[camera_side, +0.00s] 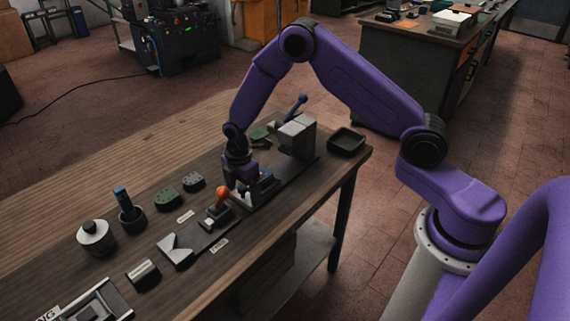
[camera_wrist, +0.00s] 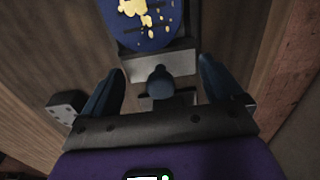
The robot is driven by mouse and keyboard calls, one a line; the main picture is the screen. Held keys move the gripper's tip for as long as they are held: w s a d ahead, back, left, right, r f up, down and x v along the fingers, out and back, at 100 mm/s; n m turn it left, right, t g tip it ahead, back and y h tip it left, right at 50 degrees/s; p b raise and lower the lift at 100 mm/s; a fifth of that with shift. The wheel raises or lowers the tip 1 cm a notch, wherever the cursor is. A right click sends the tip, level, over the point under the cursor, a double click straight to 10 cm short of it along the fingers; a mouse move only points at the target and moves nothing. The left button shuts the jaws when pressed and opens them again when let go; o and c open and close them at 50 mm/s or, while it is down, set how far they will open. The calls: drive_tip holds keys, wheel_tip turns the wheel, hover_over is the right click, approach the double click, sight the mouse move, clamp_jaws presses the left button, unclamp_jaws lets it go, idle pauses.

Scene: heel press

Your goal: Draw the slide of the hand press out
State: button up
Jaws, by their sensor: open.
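The hand press (camera_side: 297,135) stands at the far right part of the bench, a grey block with a blue-tipped lever. Its slide (camera_wrist: 162,66) shows in the wrist view as a pale metal front edge, with a blue pad (camera_wrist: 145,25) spotted yellow behind it. A dark rounded knob (camera_wrist: 160,83) sits at the front of the slide. My gripper (camera_wrist: 161,70) is open, one dark blue finger on each side of the knob, with gaps visible. In the side view my gripper (camera_side: 243,193) is low in front of the press and hides much of the slide.
An orange-knobbed fixture (camera_side: 222,194) stands close to the left of my gripper. A black tray (camera_side: 346,142) lies beyond the press. A white-lidded pot (camera_side: 95,236), a dark cup (camera_side: 132,216) with a blue-handled tool and green blocks (camera_side: 168,197) stand further left.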

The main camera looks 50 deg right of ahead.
drive_tip(key=shift+r, duration=1.75)
drive_tip(key=shift+r, duration=0.15)
drive_tip(key=shift+r, duration=0.85)
drive_tip(key=shift+r, duration=1.5)
drive_tip(key=shift+s+r, duration=0.1)
